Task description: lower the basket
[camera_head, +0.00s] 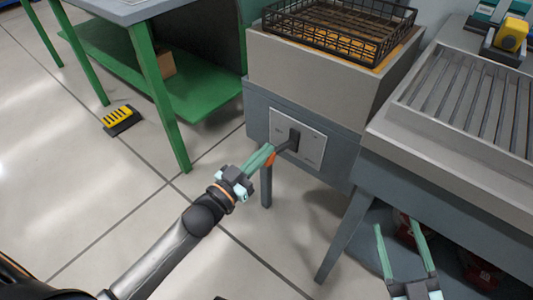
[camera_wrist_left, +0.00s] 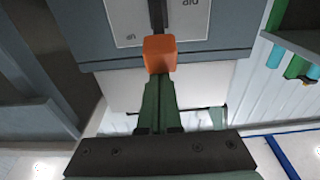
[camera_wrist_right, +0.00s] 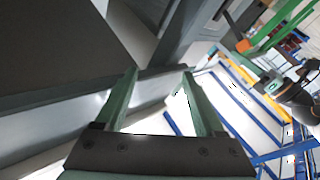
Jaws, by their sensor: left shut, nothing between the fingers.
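The black wire basket (camera_head: 340,28) sits on top of the grey station (camera_head: 310,75), at the upper middle of the head view. A light panel (camera_head: 312,152) on the station's front carries a black lever (camera_head: 294,140) with an orange end (camera_head: 267,172). The left wrist view shows the orange end (camera_wrist_left: 160,54) and part of the panel (camera_wrist_left: 130,22). My left gripper (camera_head: 268,150) is shut and empty, its fingertips right at the orange end; touch is unclear. My right gripper (camera_head: 400,228) is open and empty at the lower right, beside the neighbouring counter.
A counter with a slatted rack (camera_head: 470,95) stands to the right, with dark red items (camera_head: 480,270) beneath it. A green table (camera_head: 150,75) stands at the upper left. A yellow and black object (camera_head: 121,119) lies on the tiled floor. The floor at left is mostly clear.

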